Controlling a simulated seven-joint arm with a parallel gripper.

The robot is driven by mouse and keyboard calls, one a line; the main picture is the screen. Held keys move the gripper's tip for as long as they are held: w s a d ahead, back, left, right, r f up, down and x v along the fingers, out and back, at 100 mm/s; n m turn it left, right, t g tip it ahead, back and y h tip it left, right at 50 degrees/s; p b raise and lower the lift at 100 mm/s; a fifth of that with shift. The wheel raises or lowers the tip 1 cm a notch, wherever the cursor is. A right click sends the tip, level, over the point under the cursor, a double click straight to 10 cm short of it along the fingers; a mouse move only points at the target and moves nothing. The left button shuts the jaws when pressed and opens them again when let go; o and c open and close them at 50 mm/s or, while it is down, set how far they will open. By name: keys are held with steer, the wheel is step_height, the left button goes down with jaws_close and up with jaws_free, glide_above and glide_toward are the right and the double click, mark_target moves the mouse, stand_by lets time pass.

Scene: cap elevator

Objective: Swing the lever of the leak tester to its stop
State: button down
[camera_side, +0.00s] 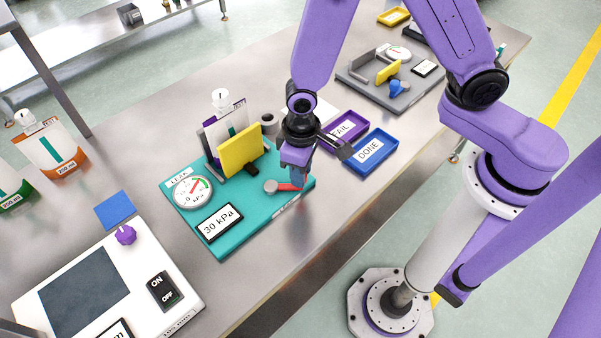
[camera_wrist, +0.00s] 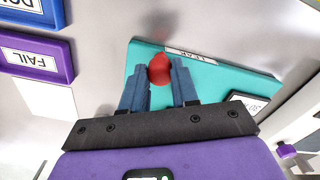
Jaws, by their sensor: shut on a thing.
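The leak tester (camera_side: 239,221) is a teal base with a round gauge (camera_side: 193,192), a "30 kPa" display (camera_side: 219,223) and a yellow plate (camera_side: 241,151). A pouch with a white cap (camera_side: 221,98) stands upright behind the yellow plate. The red lever (camera_side: 287,187) runs from a grey pivot (camera_side: 270,186) toward the base's right front edge. My gripper (camera_side: 299,181) is over that edge at the lever's outer end. In the wrist view, the blue fingers (camera_wrist: 160,76) are shut on the red lever end (camera_wrist: 159,69). The fingers hide part of the lever.
A purple FAIL tray (camera_side: 344,129) and a blue DONE tray (camera_side: 371,151) lie to the right of the tester. A white device with ON/OFF switch (camera_side: 163,290) stands front left. A grey fixture (camera_side: 411,91) is at the back right. Filled pouches (camera_side: 52,146) stand at left.

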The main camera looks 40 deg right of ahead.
steer(key=w+n, duration=0.1)
steer(key=n, duration=0.1)
steer(key=w+d+n, duration=0.1)
steer(key=n, duration=0.1)
steer(key=shift+w+d+n, duration=0.2)
steer(key=shift+n, duration=0.1)
steer(key=shift+w+d+n, duration=0.1)
steer(key=shift+w+n, duration=0.45)
steer(key=shift+n, duration=0.45)
steer(key=shift+w+d+n, duration=0.1)
steer(key=shift+w+n, duration=0.45)
steer(key=shift+n, duration=0.45)
steer(key=shift+a, duration=0.1)
steer(key=c, duration=0.8)
jaws_free()
steer(key=shift+c, duration=0.2)
steer(key=shift+r, duration=0.1)
step_height(320, 180, up, 17)
steer(key=shift+r, duration=0.15)
